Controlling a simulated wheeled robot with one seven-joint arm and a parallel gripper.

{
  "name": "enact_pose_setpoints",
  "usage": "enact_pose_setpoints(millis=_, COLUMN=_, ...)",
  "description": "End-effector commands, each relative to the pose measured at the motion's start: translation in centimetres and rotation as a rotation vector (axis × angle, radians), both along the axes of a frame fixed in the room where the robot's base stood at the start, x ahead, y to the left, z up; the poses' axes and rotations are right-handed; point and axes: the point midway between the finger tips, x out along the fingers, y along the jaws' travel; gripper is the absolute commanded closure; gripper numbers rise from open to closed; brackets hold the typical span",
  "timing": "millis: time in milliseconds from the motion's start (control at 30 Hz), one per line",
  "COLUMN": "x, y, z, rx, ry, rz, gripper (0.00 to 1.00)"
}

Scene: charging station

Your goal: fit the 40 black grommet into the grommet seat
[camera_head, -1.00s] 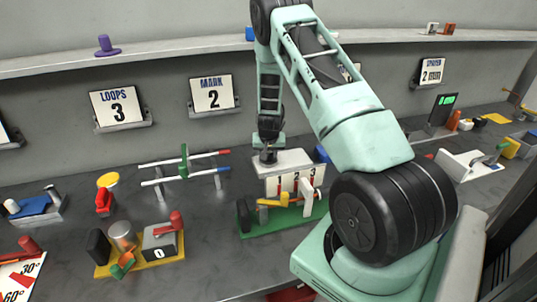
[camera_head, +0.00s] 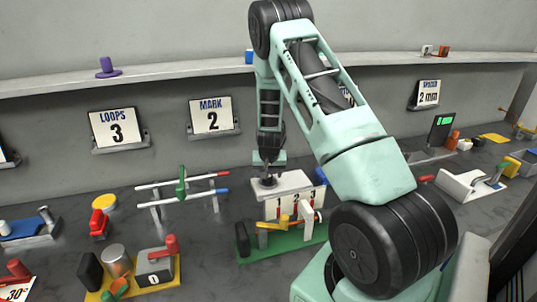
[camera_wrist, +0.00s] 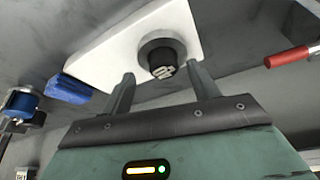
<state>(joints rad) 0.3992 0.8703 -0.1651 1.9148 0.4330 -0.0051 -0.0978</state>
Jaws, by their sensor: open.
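A black round grommet (camera_wrist: 161,57) with a pale marking on its face stands on the top of a white block (camera_wrist: 110,58) in the wrist view. The marking is too blurred to read for sure. My gripper (camera_wrist: 162,76) is open, its two fingers apart, with the grommet just beyond and between the tips. In the head view, my gripper (camera_head: 268,166) is over the left part of the white block (camera_head: 293,183), and the grommet (camera_head: 268,181) is a small dark spot below it. A seat under the grommet is hidden, so its depth of fit cannot be told.
A green base (camera_head: 285,246) with a yellow lever (camera_head: 285,220) stands in front of the block. A yellow-based fixture (camera_head: 140,284) is at front left. Bare bench lies between them.

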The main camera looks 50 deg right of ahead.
Motion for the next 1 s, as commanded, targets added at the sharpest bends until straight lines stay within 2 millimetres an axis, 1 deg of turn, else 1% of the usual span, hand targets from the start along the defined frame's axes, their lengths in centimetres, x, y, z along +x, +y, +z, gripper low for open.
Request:
enact_pose_setpoints(millis=33, x=-0.1, y=0.4, z=1.1, rx=-0.003, ry=-0.006, rz=0.002, gripper=0.4)
enact_pose_setpoints(millis=100, x=-0.4, y=0.8, z=2.5, rx=-0.004, ry=-0.009, rz=0.003, gripper=0.4)
enact_pose_setpoints(millis=400, x=-1.9, y=2.7, z=8.8, rx=-0.007, ry=-0.016, rz=0.006, gripper=0.4)
enact_pose_setpoints(millis=500, x=-2.4, y=3.2, z=10.7, rx=-0.008, ry=-0.018, rz=0.005, gripper=0.4)
enact_pose_setpoints(millis=600, x=-2.9, y=3.7, z=12.1, rx=-0.007, ry=-0.017, rz=0.006, gripper=0.4)
enact_pose_setpoints(millis=700, x=-3.2, y=3.9, z=13.1, rx=-0.007, ry=-0.017, rz=0.004, gripper=0.4)
enact_pose_setpoints(millis=800, x=-3.4, y=4.0, z=13.6, rx=-0.008, ry=-0.017, rz=0.004, gripper=0.4)
enact_pose_setpoints(millis=1000, x=-3.4, y=4.0, z=13.8, rx=-0.007, ry=-0.017, rz=0.003, gripper=0.4)
